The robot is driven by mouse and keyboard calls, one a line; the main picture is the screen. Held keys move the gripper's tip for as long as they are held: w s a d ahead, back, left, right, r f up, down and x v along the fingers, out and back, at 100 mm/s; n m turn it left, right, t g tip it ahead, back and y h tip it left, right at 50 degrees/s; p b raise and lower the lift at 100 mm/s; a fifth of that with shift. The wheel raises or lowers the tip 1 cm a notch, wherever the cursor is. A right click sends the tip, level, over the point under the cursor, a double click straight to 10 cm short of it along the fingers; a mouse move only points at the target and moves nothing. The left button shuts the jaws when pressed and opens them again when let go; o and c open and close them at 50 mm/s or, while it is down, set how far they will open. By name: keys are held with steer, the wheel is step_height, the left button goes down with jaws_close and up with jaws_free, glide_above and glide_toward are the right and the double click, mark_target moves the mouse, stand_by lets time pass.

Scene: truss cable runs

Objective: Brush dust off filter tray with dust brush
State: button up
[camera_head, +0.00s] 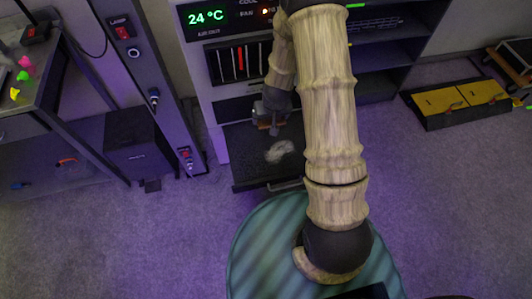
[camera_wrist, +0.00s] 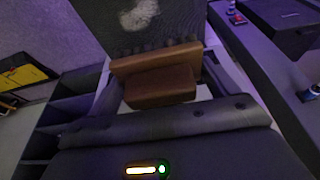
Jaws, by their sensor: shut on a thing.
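The filter tray (camera_head: 250,172) is a dark mesh tray pulled out low from the cabinet front in the head view. A pale grey dust patch (camera_head: 280,151) lies on it, right of its middle. My gripper (camera_head: 270,122) is over the back part of the tray, shut on the brown wooden dust brush. In the wrist view the brush (camera_wrist: 158,78) sits between the fingers, with dark bristle tufts along its far edge toward the tray mesh (camera_wrist: 95,18). The dust patch (camera_wrist: 136,12) is beyond the bristles, apart from them. Whether the bristles touch the mesh cannot be told.
The cabinet (camera_head: 208,95) rises behind the tray, with a 24 °C display (camera_head: 205,17). A post with switches (camera_head: 135,60) and a dark box (camera_head: 135,145) stand left. A yellow-lidded case (camera_head: 460,100) lies on the floor at right. Carpet at front left is clear.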

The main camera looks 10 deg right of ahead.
steer(key=s+f+b+x, duration=0.1)
steer(key=s+b+x, duration=0.2)
steer(key=b+x, duration=2.2)
steer(key=shift+a+f+b, duration=0.3)
steer(key=shift+f+b, duration=0.1)
steer(key=shift+b, duration=0.5)
steer(key=shift+s, duration=0.1)
